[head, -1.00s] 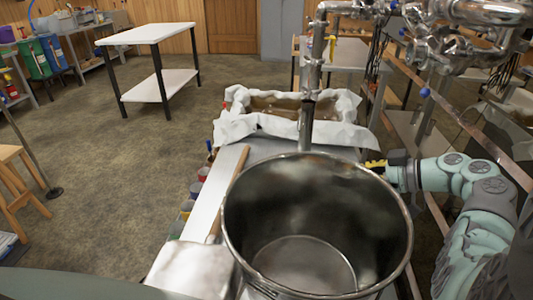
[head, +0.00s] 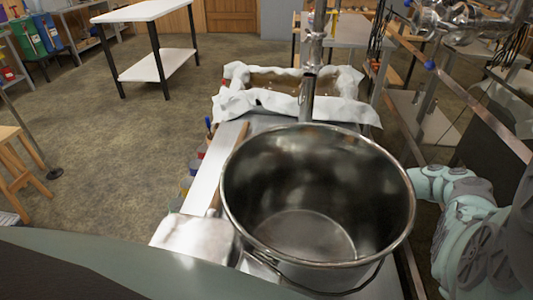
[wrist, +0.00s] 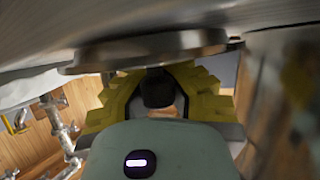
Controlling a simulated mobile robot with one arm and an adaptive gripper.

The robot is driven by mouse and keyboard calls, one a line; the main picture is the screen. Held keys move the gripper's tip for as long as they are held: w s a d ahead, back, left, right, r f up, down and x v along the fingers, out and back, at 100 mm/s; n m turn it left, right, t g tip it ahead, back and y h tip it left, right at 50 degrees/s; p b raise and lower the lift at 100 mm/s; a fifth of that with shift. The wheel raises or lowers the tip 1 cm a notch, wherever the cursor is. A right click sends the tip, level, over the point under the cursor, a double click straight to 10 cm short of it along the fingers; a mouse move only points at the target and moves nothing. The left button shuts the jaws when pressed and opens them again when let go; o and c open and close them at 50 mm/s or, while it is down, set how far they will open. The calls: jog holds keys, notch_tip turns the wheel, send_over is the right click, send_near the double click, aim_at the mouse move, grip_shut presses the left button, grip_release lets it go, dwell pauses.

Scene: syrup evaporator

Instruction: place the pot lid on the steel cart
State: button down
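I cannot identify the pot lid for certain in either view. The wrist view shows a steel piece with a rounded edge (wrist: 150,52) just beyond my fingers, and I cannot tell whether it is the lid. My gripper (wrist: 160,78) shows there with yellow fingers on both sides of a dark knob-like part. I cannot tell whether they grip it. In the head view my gripper is hidden behind the right side of a large open steel pot (head: 318,195). The steel cart cannot be made out for certain; a white-topped two-tier table (head: 145,12) stands at the back left.
The pot stands on a long unit with a cloth-lined tray (head: 290,103) behind it. A steel pipe (head: 307,95) rises behind the pot. A metal rail and shelving (head: 430,115) are on the right. Open floor (head: 130,150) lies to the left.

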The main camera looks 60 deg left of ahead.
jog(key=shift+f+b, duration=0.15)
jog(key=shift+b, duration=0.15)
jog(key=c, duration=1.1)
grip_release()
jog(key=shift+c, duration=0.2)
jog(key=shift+w+d+r+p, duration=0.1)
jog(key=shift+d+r+p, duration=0.05)
jog(key=shift+r+p, duration=0.2)
jog(key=b+v, duration=0.1)
jog(key=v, duration=1)
jog(key=shift+d, duration=0.3)
jog(key=shift+r, duration=0.15)
